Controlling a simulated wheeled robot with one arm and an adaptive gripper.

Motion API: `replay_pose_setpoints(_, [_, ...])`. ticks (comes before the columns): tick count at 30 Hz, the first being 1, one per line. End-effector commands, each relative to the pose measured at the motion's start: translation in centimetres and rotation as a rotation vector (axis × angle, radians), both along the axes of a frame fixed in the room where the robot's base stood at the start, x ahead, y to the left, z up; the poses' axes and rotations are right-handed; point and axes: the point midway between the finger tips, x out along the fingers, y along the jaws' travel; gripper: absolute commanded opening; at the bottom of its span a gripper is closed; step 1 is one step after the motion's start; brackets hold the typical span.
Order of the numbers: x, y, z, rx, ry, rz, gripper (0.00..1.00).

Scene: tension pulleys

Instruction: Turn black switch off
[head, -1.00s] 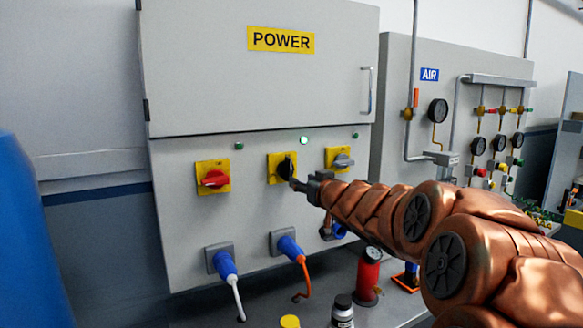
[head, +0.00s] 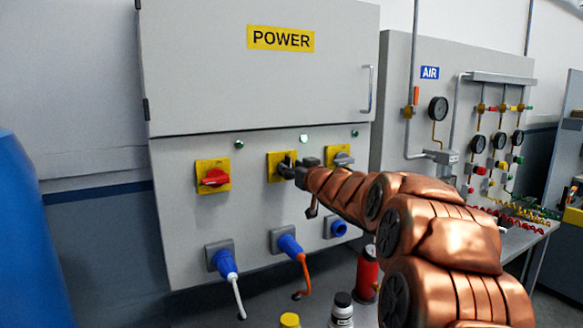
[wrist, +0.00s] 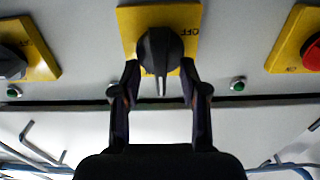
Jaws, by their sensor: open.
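The black switch (wrist: 158,50) is a rotary knob on a yellow plate (wrist: 128,20) on the grey power cabinet. In the upside-down wrist view its handle points straight down the picture, and an OFF mark shows at the plate's upper right. My gripper (wrist: 160,69) is open, with one finger on each side of the handle, close to it. I cannot tell whether they touch it. In the head view my gripper (head: 288,168) reaches the middle yellow plate (head: 273,160) and hides most of the knob.
A red switch (head: 214,177) sits left and a grey switch (head: 343,159) right of the black one. Plugs with a white cable (head: 226,265) and an orange cable (head: 289,246) hang below. A red bottle (head: 367,275) stands on the bench under my arm.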

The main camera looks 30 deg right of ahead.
Motion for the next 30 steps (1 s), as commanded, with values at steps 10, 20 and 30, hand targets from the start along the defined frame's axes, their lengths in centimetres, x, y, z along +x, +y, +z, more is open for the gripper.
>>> replay_pose_setpoints(10, [0.37, 0.02, 0.08, 0.0, -0.002, 0.0, 0.44])
replay_pose_setpoints(20, [0.36, 0.0, 0.09, 0.0, -0.002, 0.0, 0.14])
replay_pose_setpoints(30, [0.35, -0.02, 0.09, -0.001, -0.002, 0.0, 0.0])
